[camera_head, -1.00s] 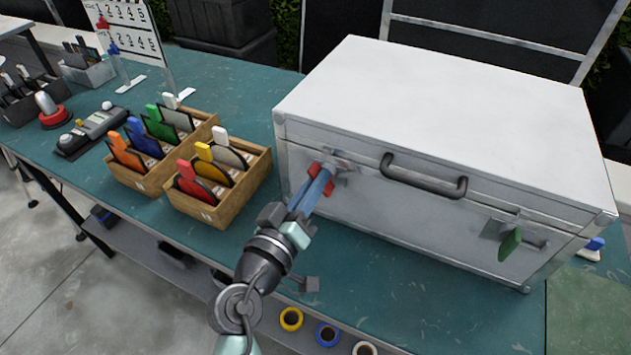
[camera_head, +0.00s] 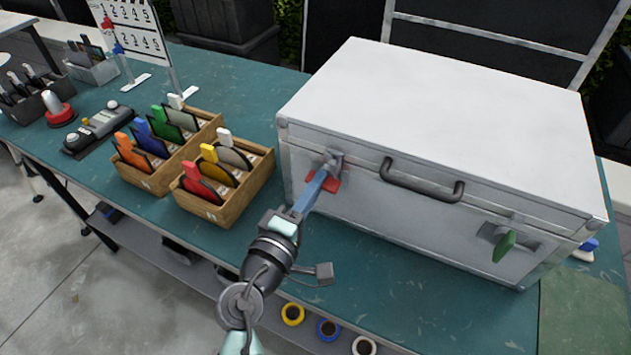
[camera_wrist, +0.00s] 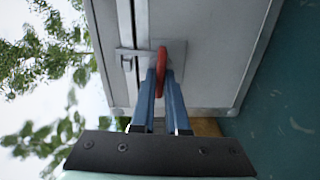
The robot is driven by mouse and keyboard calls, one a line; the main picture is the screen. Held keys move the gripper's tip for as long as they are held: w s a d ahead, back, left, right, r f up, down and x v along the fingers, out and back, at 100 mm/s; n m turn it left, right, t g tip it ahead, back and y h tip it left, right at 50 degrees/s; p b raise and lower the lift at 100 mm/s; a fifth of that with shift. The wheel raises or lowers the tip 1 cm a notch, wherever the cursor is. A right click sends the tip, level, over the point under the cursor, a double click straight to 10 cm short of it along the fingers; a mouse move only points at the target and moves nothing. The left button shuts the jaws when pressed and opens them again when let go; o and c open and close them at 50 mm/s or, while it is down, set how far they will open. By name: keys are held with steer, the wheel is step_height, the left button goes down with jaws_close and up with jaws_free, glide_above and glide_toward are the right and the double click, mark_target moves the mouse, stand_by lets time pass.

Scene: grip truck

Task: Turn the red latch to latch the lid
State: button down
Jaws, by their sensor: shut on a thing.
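The white case (camera_head: 440,115) stands closed on the bench. The red latch (camera_head: 331,184) is on the left of its front face, partly hidden by my fingers. My gripper (camera_head: 318,183) is shut on the red latch with its blue fingers. In the wrist view, the fingers (camera_wrist: 161,88) hold the red latch (camera_wrist: 162,61) between them. There its handle lies about parallel to the lid seam, beside a metal hasp (camera_wrist: 126,54). The green latch (camera_head: 504,246) on the right of the front face hangs tilted.
A dark carry handle (camera_head: 420,185) sits between the latches. Wooden boxes (camera_head: 228,212) with coloured-handled discs stand left of the case. Several tape rolls (camera_head: 328,330) are below the front edge. The green bench top (camera_head: 400,270) is clear before the case.

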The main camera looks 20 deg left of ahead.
steer(key=shift+n, duration=0.6)
steer(key=shift+f, duration=0.1)
steer(key=c, duration=0.9)
jaws_free()
steer(key=shift+s, duration=0.1)
steer(key=s+b, duration=0.1)
steer(key=s, duration=0.5)
steer(key=s+b, duration=0.1)
steer(key=s, duration=0.5)
steer(key=shift+s+a, duration=0.2)
steer(key=shift+s, duration=0.2)
